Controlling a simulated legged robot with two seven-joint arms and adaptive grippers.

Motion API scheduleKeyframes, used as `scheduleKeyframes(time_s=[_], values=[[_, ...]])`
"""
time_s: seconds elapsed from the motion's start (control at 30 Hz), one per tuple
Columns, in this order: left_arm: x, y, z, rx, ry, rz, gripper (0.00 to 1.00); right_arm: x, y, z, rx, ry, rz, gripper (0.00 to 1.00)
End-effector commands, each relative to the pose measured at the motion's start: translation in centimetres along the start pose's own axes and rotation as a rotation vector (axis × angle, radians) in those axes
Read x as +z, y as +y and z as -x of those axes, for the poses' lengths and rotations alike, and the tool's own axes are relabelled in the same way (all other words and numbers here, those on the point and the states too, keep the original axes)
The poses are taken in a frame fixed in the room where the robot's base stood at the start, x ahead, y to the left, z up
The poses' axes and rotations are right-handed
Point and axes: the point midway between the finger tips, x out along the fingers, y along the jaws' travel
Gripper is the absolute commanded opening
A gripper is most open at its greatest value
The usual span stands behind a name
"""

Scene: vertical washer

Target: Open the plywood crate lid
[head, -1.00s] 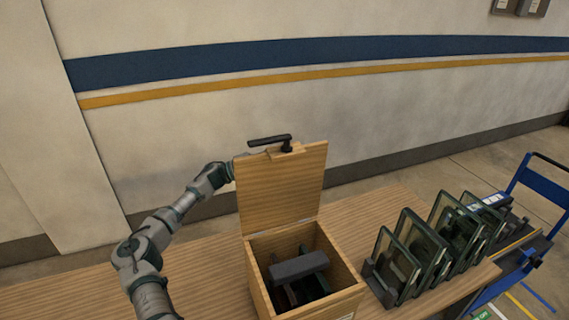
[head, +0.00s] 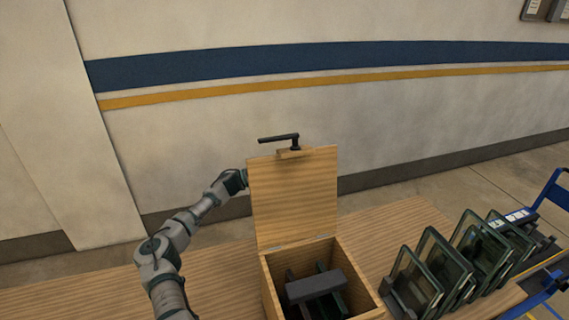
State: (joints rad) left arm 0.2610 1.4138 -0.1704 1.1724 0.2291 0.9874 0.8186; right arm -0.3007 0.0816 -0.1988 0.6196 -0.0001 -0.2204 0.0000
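The plywood crate (head: 271,290) stands on the wooden table with its lid (head: 294,199) raised about upright at the back edge. A black handle (head: 279,138) sits at the top of the lid. Inside the crate are a dark grey block (head: 316,286) and other dark parts. My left arm reaches up from the lower left, and its end (head: 240,178) is beside the lid's left edge. The fingers of my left gripper are hidden or too small to make out, and I cannot tell whether they touch the lid. My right gripper is not in view.
A dark rack with several glass panels (head: 447,268) stands right of the crate. A blue cart (head: 552,190) is at the far right. The wooden table (head: 220,262) is bare left of the crate. A wall (head: 250,110) rises behind.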

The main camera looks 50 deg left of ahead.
Motion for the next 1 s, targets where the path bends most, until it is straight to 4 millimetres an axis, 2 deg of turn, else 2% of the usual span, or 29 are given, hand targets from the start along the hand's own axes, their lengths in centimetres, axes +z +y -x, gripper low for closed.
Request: scheduleKeyframes(time_s=[0.03, 0.07, 0.1, 0.17, 0.2, 0.83, 1.0], values=[[-1.0, -0.6, -0.2, -0.009, 0.016, -0.007, 0.00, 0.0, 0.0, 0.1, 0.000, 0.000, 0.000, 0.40], [-1.0, -0.6, -0.2, -0.009, 0.016, -0.007, 0.00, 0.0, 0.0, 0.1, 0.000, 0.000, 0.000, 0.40], [-0.9, -0.6, -0.2, -0.009, 0.016, -0.007, 0.19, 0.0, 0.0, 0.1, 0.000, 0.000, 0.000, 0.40], [-0.9, -0.6, -0.2, -0.009, 0.016, -0.006, 0.34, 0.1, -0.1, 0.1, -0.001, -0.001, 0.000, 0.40], [-0.8, -0.6, -0.1, -0.008, 0.015, -0.005, 0.37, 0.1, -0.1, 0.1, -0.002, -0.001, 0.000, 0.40], [0.1, -0.4, 0.6, -0.005, 0.008, 0.003, 0.37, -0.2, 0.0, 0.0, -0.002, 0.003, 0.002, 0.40], [0.1, -0.3, 1.5, -0.002, 0.003, 0.004, 0.37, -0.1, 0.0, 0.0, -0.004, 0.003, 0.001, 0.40]])
